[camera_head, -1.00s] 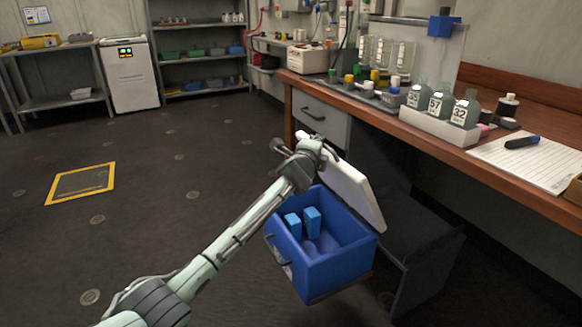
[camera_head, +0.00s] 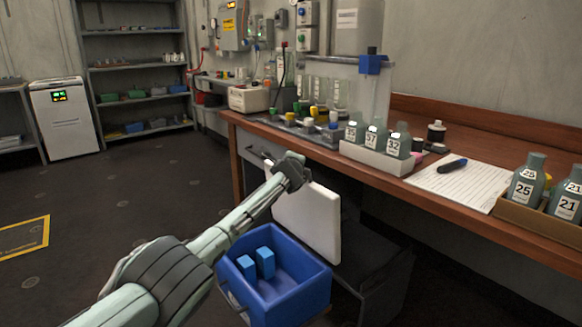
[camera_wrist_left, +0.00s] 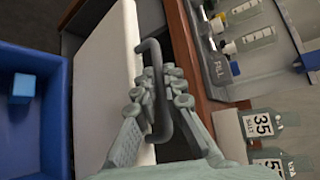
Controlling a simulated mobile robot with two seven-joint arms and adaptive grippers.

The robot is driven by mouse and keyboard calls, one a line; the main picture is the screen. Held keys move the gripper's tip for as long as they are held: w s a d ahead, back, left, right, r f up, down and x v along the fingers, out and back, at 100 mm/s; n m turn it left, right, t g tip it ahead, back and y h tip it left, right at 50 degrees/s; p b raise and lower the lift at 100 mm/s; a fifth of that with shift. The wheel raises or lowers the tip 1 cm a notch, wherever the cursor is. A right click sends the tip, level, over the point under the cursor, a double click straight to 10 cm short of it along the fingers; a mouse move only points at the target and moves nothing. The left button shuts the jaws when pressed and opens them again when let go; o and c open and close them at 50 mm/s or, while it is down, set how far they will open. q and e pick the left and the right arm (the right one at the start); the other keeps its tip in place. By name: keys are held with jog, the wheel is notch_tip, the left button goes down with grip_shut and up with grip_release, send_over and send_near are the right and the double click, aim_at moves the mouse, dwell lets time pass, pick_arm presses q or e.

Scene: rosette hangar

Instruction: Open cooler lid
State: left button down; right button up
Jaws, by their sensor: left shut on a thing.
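The blue cooler (camera_head: 310,291) stands low in front of the bench, its inside uncovered, with two light-blue blocks (camera_head: 264,262) in it. Its white lid (camera_head: 318,222) stands about upright at the cooler's bench side. My left gripper (camera_head: 290,172) is at the lid's upper left edge in the head view. In the left wrist view the left gripper (camera_wrist_left: 158,100) is shut on the dark lid handle (camera_wrist_left: 152,62), next to the white lid (camera_wrist_left: 98,85). The blue cooler wall (camera_wrist_left: 55,120) shows at the left there. My right gripper is in neither view.
The wooden bench (camera_head: 440,200) is close behind the lid, with a drawer (camera_head: 262,152) under its top. A rack of labelled bottles (camera_head: 375,155) and a paper sheet (camera_head: 460,183) lie on it. Open floor (camera_head: 110,200) is at the left.

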pick_arm(q)
jog(key=shift+w+d+r, duration=0.1)
jog(key=shift+r, duration=0.35)
jog(key=c, duration=1.7)
grip_release()
jog(key=shift+o, duration=0.5)
jog(key=shift+f, duration=0.15)
jog(key=shift+s, duration=0.25)
jog(key=v, duration=1.1)
jog(key=shift+s, duration=0.35)
